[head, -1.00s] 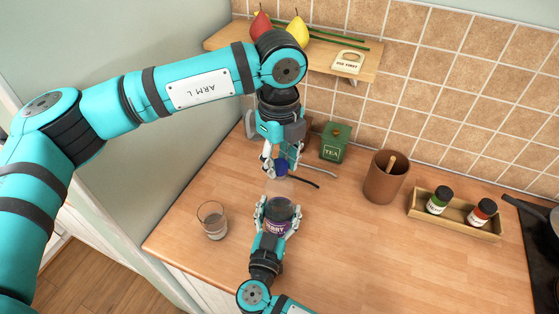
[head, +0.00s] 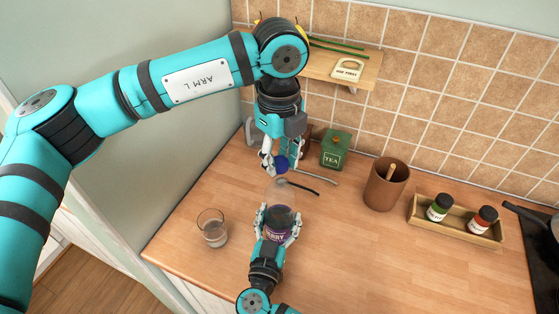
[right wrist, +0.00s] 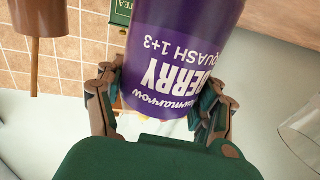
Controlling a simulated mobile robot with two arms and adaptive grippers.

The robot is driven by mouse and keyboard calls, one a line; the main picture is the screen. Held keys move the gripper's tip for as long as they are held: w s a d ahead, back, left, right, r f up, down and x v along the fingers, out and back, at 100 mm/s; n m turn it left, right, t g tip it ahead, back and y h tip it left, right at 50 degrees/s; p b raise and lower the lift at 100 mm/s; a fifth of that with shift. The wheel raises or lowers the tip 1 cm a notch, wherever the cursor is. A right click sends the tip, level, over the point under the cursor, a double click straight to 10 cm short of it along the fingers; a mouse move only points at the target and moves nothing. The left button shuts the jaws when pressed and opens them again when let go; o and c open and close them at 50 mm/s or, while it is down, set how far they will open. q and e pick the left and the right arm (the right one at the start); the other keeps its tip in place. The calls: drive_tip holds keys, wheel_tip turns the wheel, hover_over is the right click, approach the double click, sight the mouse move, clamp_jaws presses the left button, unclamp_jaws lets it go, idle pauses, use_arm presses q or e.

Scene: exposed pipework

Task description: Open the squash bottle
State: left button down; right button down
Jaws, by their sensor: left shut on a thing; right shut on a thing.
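The squash bottle (head: 279,232) stands near the worktop's middle, clear above with a purple label. My right gripper (head: 278,224) is shut around its body. In the right wrist view the purple label (right wrist: 185,45) fills the space between the fingers of my right gripper (right wrist: 163,88). My left gripper (head: 281,158) points down above the bottle, shut on the blue cap (head: 282,164). The cap sits just above the bottle's neck, seemingly with a small gap; the clear neck is hard to make out.
A drinking glass (head: 212,229) stands left of the bottle. A dark-ended utensil (head: 300,188) lies behind it. A green tea tin (head: 335,148), a brown pot (head: 386,184) and a wooden tray (head: 455,227) with two jars stand to the right. A shelf (head: 338,71) is at the back.

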use_arm(q)
drive_tip(key=shift+r, duration=1.45)
use_arm(e)
drive_tip(key=shift+c, duration=0.3)
unclamp_jaws()
